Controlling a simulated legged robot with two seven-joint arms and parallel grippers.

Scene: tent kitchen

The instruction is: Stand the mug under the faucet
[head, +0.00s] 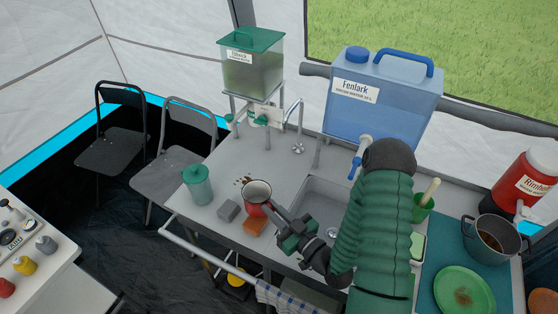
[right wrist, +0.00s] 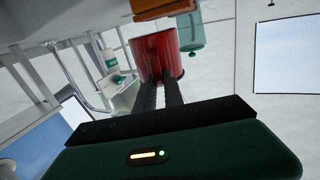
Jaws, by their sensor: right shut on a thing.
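A red mug (head: 254,198) with a pale inside is at the counter's left part, left of the sink. My right gripper (head: 274,210) is shut on the mug's near right side. In the right wrist view the mug (right wrist: 165,48) sits at the tips of my fingers (right wrist: 163,90). I cannot tell whether its base touches the counter. A silver gooseneck faucet (head: 299,108) stands behind the sink, right of a green-lidded tank, apart from the mug. My left gripper is not in view.
The sink (head: 322,200) lies to the right. A blue water tank (head: 383,100) with a tap stands behind it. Counter (head: 270,160) between mug and faucet is clear.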

